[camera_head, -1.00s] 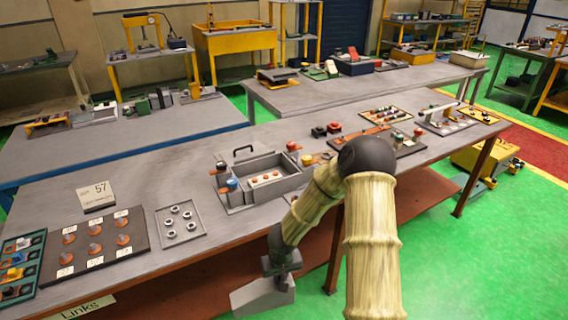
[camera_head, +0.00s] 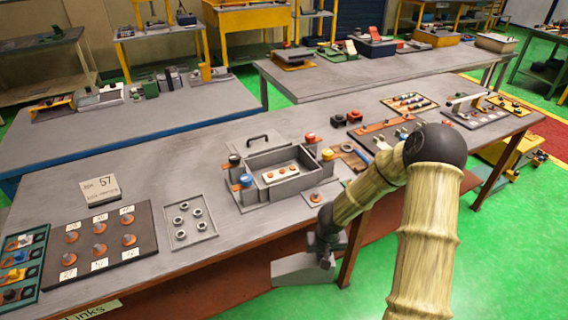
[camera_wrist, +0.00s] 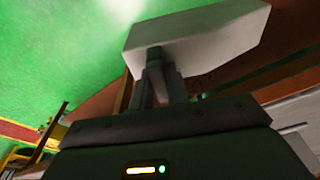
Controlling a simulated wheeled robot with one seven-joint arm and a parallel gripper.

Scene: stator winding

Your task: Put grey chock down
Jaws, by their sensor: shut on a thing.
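The grey chock (camera_head: 303,269) is a wedge-shaped block. My gripper (camera_head: 327,255) is shut on it and holds it in front of the long grey workbench, over the green floor and below the level of the bench top. In the wrist view the chock (camera_wrist: 200,35) shows as a pale grey block at the ends of the two fingers (camera_wrist: 160,78). The fingers grip one side of it. The chock is clear of the floor as far as I can tell; its underside is hidden in the head view.
The grey workbench (camera_head: 150,165) has a grey box fixture (camera_head: 280,165), a dark plate of labelled parts (camera_head: 100,240) and a tray of nuts (camera_head: 190,226). Its brown lower shelf (camera_head: 210,285) and a bench leg (camera_head: 352,258) are close to the chock. Green floor (camera_head: 500,240) lies open at right.

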